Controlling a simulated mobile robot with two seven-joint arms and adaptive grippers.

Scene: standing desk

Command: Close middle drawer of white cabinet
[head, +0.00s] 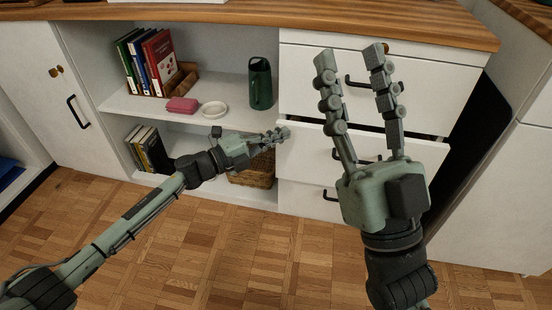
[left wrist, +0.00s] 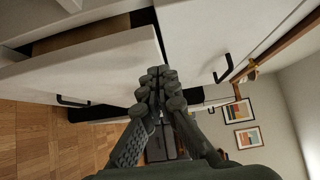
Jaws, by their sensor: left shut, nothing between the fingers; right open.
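The white cabinet (head: 300,65) has a stack of drawers at the right of the head view. Its middle drawer (head: 304,152) is pulled partly out, with a dark gap above its front. The drawer also shows at the left of the left wrist view (left wrist: 95,62), its inside partly visible. My left gripper (head: 282,132) is shut and empty, beside the left end of the drawer front; I cannot tell whether it touches. It also shows in the left wrist view (left wrist: 157,75). My right gripper (head: 350,52) is open and empty in front of the drawers, hiding part of the middle drawer and its handle.
Open shelves left of the drawers hold books (head: 150,62), a pink box (head: 181,105), a white bowl (head: 214,109) and a green bottle (head: 260,84). A wicker basket (head: 255,174) sits low behind my left gripper. The wooden floor (head: 230,255) in front is clear.

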